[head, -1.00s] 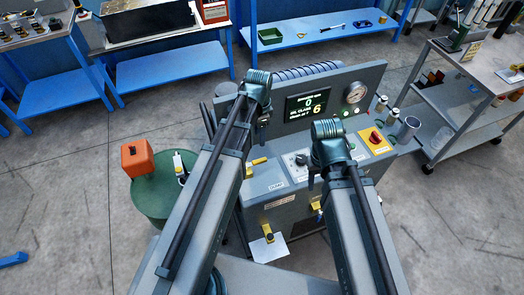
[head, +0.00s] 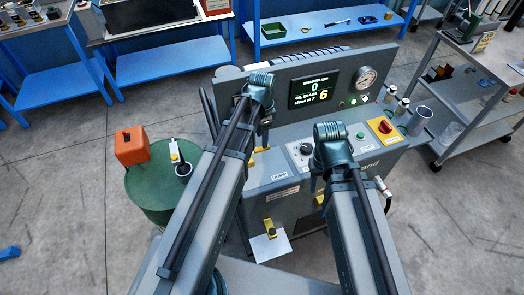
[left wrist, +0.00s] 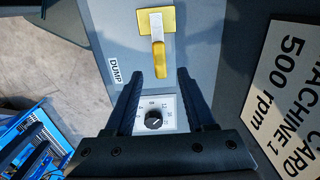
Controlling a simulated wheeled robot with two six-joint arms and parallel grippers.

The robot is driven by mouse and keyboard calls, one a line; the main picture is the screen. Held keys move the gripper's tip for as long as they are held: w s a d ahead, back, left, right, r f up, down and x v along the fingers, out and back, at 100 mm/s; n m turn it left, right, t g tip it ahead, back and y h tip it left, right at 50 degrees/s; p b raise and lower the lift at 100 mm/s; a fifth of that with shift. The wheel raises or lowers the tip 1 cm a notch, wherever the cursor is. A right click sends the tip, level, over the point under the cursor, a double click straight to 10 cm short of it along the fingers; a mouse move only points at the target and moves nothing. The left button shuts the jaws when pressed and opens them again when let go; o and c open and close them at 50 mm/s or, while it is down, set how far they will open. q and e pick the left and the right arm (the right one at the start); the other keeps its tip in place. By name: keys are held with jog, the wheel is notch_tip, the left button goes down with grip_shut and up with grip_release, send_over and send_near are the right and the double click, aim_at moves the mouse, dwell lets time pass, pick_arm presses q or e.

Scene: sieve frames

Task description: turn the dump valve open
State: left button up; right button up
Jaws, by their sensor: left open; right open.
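The dump valve has a yellow lever on a yellow plate, beside a DUMP label. In the left wrist view its lever (left wrist: 159,58) points down the picture toward the gap between my fingers. In the head view the DUMP label (head: 281,175) shows on the machine's sloped top, and my left arm hides part of the lever. My left gripper (left wrist: 158,80) is open and empty, with the lever's end near and between its fingertips; I cannot tell whether they touch. My right gripper (head: 313,183) is open and mostly hidden behind its arm over the machine's front.
The machine has a display (head: 315,87), a gauge (head: 367,76), a red knob (head: 385,126) and a dial (left wrist: 154,119). A green drum (head: 150,205) carrying an orange box (head: 131,147) stands at the left. A grey cart (head: 470,100) stands at the right.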

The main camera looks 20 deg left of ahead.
aim_at(257, 151)
pick_arm(q)
notch_tip(257, 151, down, 5)
jog(key=b, duration=0.4)
grip_shut()
dwell(1.3)
